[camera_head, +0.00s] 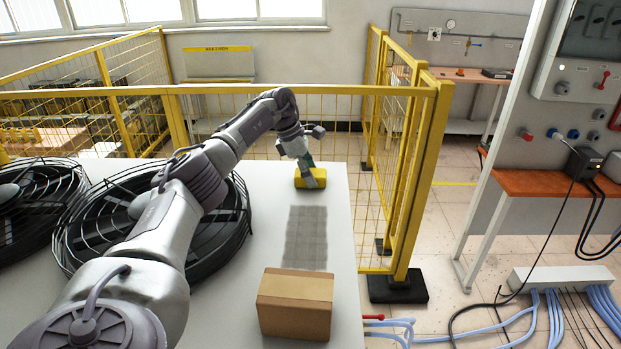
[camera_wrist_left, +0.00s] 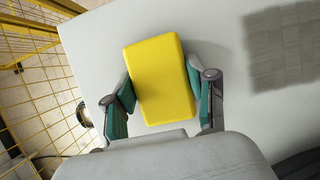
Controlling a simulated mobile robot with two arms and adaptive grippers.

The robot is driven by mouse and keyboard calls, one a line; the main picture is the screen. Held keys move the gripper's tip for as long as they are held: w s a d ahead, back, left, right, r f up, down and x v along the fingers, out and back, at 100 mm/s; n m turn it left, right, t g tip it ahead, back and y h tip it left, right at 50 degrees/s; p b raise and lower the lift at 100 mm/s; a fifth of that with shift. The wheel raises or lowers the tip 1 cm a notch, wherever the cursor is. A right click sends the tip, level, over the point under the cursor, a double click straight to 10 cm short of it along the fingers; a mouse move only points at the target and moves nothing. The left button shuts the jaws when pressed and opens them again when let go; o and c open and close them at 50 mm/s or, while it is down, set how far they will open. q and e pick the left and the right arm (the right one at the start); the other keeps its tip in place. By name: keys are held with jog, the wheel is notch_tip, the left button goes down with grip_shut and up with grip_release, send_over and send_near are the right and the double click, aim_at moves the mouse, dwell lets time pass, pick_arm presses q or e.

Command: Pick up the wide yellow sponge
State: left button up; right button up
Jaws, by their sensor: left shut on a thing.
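The wide yellow sponge (camera_head: 303,179) is at the far right part of the white table in the head view. In the left wrist view the sponge (camera_wrist_left: 158,82) is a rounded yellow block between the two fingers. My left gripper (camera_head: 311,176) is at the sponge, with its fingers pressed on both sides of it. The same gripper (camera_wrist_left: 163,100) shows green-padded fingers against the sponge's long sides. I cannot tell whether the sponge touches the table. My right gripper is not in view.
A grey mesh mat (camera_head: 306,237) and a brown cardboard box (camera_head: 295,303) lie nearer on the white table (camera_head: 341,250). Two black round fans (camera_head: 222,236) (camera_head: 30,212) take up the left side. A yellow fence (camera_head: 418,180) stands along the far and right edges.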

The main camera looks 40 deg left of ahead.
aim_at(316, 172)
pick_arm(q)
jog(key=shift+r+b, duration=0.45)
jog(key=shift+r, duration=0.05)
notch_tip(316, 172, up, 3)
jog(key=shift+w+f+b, duration=0.1)
jog(key=shift+f+b, duration=0.1)
jog(key=shift+b, duration=0.6)
jog(key=w+d+r+b, duration=0.1)
jog(key=d+r+b, duration=0.3)
jog(key=d+r, duration=0.3)
jog(key=shift+d+r, duration=0.2)
jog(key=shift+d, duration=2.1)
